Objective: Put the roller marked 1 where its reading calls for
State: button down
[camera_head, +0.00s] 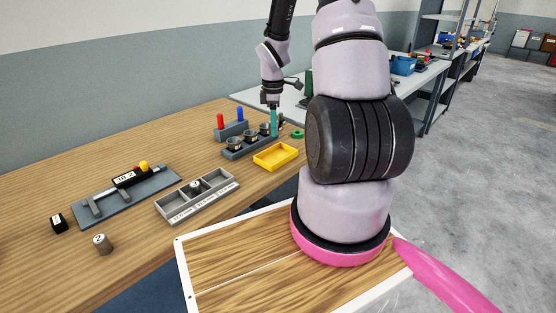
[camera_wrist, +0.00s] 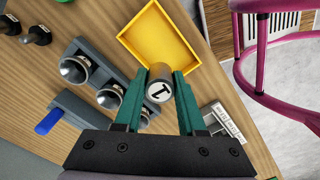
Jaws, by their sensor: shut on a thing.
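The roller marked 1 (camera_wrist: 160,88) is a grey cylinder between the teal fingers of my gripper (camera_wrist: 158,95), its numbered end facing the wrist camera. In the head view my gripper (camera_head: 273,122) is over the far part of the bench, near the yellow tray (camera_head: 262,163); I cannot make out the roller there. The measuring fixture (camera_head: 155,187) on the left has a small display (camera_head: 124,178), too small to read surely. A grey three-compartment tray (camera_head: 172,213) has labels on its front, and a roller (camera_head: 195,186) stands in its middle compartment. A roller marked 2 (camera_head: 103,243) stands on the bench.
A grey rack (camera_head: 233,154) with several dark cups is beside the yellow tray, which looks empty. Behind it, a block holds red (camera_head: 220,121) and blue (camera_head: 240,114) pegs. A black labelled block (camera_head: 58,223) is at the left. Bare bench lies between fixture and rack.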

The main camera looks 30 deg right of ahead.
aim_at(276, 159)
jog(key=shift+s+d+r+n, duration=0.1)
jog(key=shift+s+d+n, duration=0.05)
jog(key=shift+d+n, duration=0.3)
jog(key=shift+s+n, duration=0.1)
jog(key=shift+n, duration=0.15)
notch_tip(276, 159, down, 10)
jog(key=shift+r, duration=0.1)
jog(key=shift+f, duration=0.2)
jog(key=c, duration=0.5)
grip_release()
